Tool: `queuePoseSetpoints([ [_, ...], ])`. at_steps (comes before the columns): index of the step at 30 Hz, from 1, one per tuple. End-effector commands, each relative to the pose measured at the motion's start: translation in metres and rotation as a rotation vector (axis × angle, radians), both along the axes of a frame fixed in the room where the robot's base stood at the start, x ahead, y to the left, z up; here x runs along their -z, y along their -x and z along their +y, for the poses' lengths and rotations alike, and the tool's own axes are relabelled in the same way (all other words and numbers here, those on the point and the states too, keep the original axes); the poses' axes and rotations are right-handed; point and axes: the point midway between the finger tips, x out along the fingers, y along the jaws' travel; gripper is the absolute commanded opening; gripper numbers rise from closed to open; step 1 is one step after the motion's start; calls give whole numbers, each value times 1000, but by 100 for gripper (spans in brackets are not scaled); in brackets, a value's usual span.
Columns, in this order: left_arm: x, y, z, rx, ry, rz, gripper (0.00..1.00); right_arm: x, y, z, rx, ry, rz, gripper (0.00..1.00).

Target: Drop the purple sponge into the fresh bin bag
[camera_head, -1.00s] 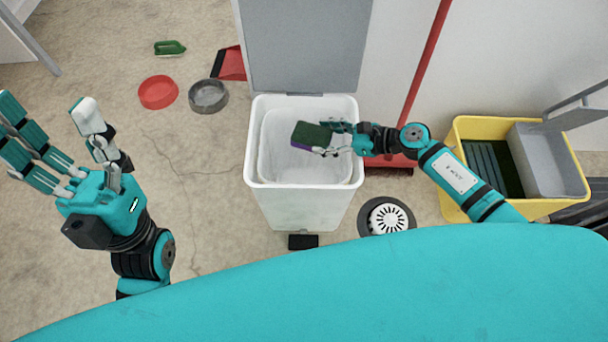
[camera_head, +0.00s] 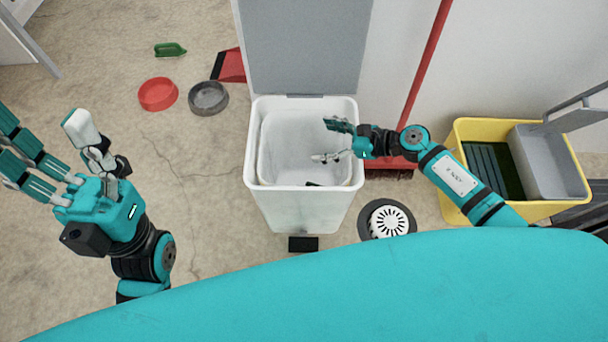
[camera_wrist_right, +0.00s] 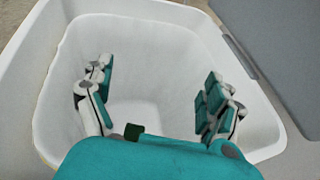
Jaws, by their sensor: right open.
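The white bin (camera_head: 302,212) stands open with its grey lid raised behind it. A white bag (camera_head: 285,140) lines it. My right gripper (camera_head: 325,141) is open and empty over the right part of the bin opening. In the right wrist view its spread fingers (camera_wrist_right: 155,90) show above the lined inside. My left gripper (camera_head: 45,130) is open and empty at the left.
A red bowl (camera_head: 158,94), a grey bowl (camera_head: 208,98) and a green scoop (camera_head: 170,50) lie on the floor at the back left. A yellow mop bucket (camera_head: 452,170) stands at the right. A floor drain (camera_head: 388,219) lies beside the bin.

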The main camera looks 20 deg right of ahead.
Motion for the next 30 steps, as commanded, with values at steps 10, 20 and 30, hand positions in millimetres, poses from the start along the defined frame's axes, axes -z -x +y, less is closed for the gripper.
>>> queuePoseSetpoints([
  [10, 0, 0, 0, 0, 0, 0, 72, -58, 0, -1, -3, 5, -7, 89],
  [20, 0, 0, 0, 0, 0, 0, 72, -97, 0, 0, -1, 1, -2, 89],
  [30, 0, 0, 0, 0, 0, 0, 72, -98, 0, 0, 0, 1, -1, 89],
])
